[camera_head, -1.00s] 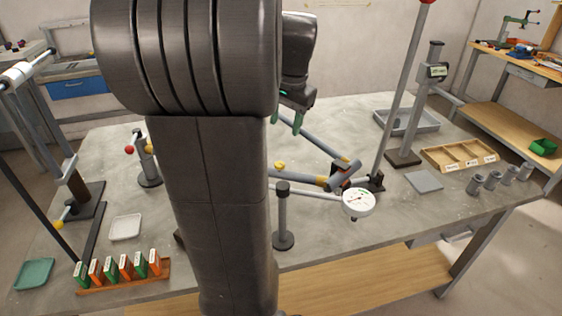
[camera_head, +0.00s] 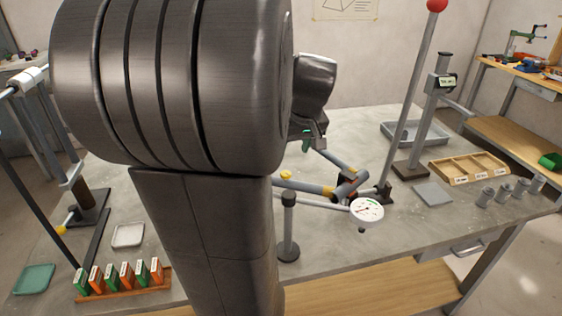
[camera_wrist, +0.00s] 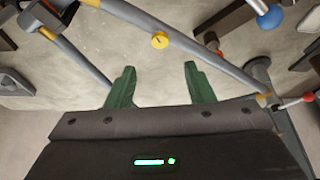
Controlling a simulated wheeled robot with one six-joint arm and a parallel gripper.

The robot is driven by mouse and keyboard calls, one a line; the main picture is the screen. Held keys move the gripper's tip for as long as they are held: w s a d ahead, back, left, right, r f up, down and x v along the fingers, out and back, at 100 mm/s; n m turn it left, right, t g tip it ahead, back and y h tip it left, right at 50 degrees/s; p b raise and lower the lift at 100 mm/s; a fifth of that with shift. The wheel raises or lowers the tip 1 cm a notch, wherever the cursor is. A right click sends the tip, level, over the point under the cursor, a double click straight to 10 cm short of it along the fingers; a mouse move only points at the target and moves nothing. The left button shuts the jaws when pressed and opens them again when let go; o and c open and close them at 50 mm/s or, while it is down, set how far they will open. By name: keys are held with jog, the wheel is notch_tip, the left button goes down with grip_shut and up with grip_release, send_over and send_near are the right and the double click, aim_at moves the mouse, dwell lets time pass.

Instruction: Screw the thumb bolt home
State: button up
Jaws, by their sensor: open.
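The thumb bolt appears to be the small yellow round piece (camera_head: 286,174) beside the grey tubes of the frame (camera_head: 303,186). In the wrist view its yellow head (camera_wrist: 159,40) shows a small dark mark and lies beyond the fingertips, roughly centred between them. My gripper (camera_wrist: 157,72) is open, with its two green fingers apart and nothing between them. In the head view my gripper (camera_head: 306,144) is above and a little right of the yellow piece, partly hidden by my arm. I cannot tell whether the bolt sits in a hole or lies loose.
A dial gauge (camera_head: 367,211) on a stand is close to the tubes. A tall post with a red ball (camera_head: 437,5) rises to their right. A wooden tray (camera_head: 466,167), grey plate (camera_head: 433,193) and grey cylinders (camera_head: 503,193) are at right. A blue ball (camera_wrist: 271,17) shows in the wrist view.

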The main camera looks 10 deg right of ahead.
aim_at(287, 175)
jog(key=x, duration=1)
jog(key=c, duration=1)
